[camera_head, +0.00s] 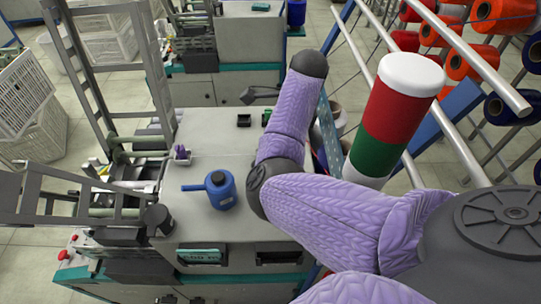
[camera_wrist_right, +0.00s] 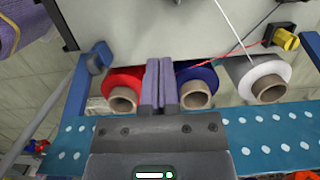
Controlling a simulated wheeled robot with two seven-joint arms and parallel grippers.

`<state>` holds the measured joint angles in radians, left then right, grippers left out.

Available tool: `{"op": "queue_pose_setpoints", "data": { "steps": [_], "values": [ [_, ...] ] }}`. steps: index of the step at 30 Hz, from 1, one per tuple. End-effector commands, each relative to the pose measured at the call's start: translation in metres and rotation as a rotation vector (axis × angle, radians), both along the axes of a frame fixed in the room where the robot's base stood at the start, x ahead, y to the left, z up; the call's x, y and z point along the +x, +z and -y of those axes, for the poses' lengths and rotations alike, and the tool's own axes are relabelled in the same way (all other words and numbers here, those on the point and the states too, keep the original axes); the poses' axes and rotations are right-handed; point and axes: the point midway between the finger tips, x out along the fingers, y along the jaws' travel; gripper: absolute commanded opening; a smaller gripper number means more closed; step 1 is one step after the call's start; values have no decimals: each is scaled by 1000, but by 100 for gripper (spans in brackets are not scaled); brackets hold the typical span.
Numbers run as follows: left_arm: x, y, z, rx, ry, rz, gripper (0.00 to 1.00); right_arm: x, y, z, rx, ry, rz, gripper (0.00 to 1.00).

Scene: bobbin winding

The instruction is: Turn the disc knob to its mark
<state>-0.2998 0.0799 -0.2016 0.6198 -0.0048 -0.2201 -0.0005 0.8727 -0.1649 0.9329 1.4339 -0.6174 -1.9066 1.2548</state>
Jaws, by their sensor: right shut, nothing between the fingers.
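My right gripper (camera_wrist_right: 160,84) shows in the right wrist view with its two purple-grey fingers together and nothing between them. It is in front of a pale machine panel (camera_wrist_right: 165,25). A yellow knob-like part (camera_wrist_right: 285,38) is at the upper right of that view, apart from the fingers. I cannot tell whether it is the disc knob, and I make out no mark. In the head view my purple-sleeved right arm crosses the middle and right, and its gripper cannot be made out. My left gripper is not in view.
Red (camera_wrist_right: 122,88), blue (camera_wrist_right: 197,86) and white-grey (camera_wrist_right: 264,77) spools sit close around the fingers, above a blue dotted strip (camera_wrist_right: 262,138). In the head view a blue canister (camera_head: 221,190) stands on the grey machine top, and a red, white and green post (camera_head: 393,120) rises beside my arm.

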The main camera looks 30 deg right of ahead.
Motion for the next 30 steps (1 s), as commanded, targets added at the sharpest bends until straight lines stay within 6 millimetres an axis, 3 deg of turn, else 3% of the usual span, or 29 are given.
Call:
{"op": "queue_pose_setpoints", "data": {
  "steps": [11, 18, 30],
  "values": [
    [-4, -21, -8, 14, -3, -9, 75, 6, -85, -11, -1, 2, -2, 0],
    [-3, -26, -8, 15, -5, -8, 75, 22, -97, -36, 0, 3, 2, 0],
    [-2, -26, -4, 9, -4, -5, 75, 24, -98, -40, -2, 1, 2, 0]
  ]
}}
